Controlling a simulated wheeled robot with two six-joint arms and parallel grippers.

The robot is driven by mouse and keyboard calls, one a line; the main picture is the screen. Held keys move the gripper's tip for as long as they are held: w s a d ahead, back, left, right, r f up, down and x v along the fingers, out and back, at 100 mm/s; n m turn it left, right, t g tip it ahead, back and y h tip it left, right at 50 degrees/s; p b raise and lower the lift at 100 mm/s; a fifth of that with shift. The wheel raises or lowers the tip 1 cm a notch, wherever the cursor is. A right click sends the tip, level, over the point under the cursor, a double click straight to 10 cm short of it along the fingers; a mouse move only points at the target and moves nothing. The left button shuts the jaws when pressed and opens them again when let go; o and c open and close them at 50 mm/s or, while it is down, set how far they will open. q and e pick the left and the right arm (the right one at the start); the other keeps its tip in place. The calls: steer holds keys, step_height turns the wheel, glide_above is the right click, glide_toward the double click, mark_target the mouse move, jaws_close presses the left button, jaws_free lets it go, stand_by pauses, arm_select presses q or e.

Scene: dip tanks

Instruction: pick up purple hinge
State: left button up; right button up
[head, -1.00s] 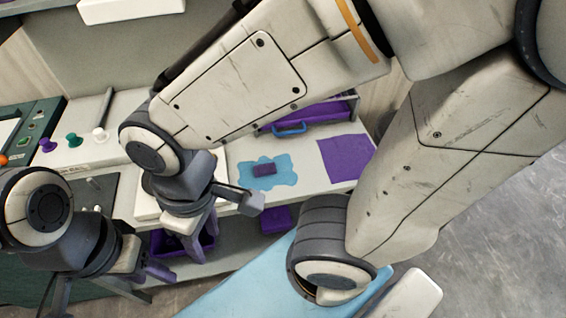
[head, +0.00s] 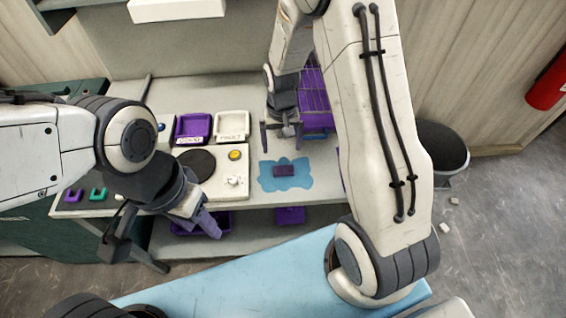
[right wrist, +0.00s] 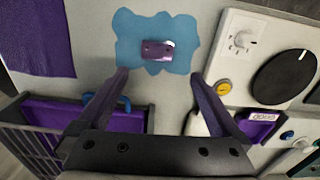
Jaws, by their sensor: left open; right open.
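The purple hinge (head: 284,171) is a small dark purple block lying on a light blue splash-shaped patch (head: 264,181) on the counter. In the right wrist view the hinge (right wrist: 158,50) lies flat, with small marks on its face. My right gripper (head: 281,146) is open and empty, just behind the hinge in the head view. In the right wrist view its spread fingertips (right wrist: 160,76) frame the near side of the hinge without visibly touching it. My left gripper (head: 160,236) is open and empty at the counter's front left edge, away from the hinge.
Left of the patch is a white panel with a black disc (head: 196,163) and a yellow button (head: 235,155). Purple (head: 193,127) and white (head: 231,125) trays sit behind it. A purple rack (head: 314,92) stands behind right. A purple bin (head: 187,229) is on the lower shelf.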

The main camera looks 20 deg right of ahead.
steer(key=p, duration=0.1)
glide_above(283, 168)
step_height(283, 168, down, 6)
steer(key=shift+s+d+r, duration=0.1)
steer(key=shift+d, duration=0.05)
steer(key=shift+f+p, duration=0.55)
steer(key=shift+p, duration=0.1)
step_height(283, 168, down, 3)
steer(key=shift+f+p, duration=0.1)
steer(key=shift+p, duration=0.65)
steer(key=shift+f, duration=0.5)
steer(key=c, duration=1.3)
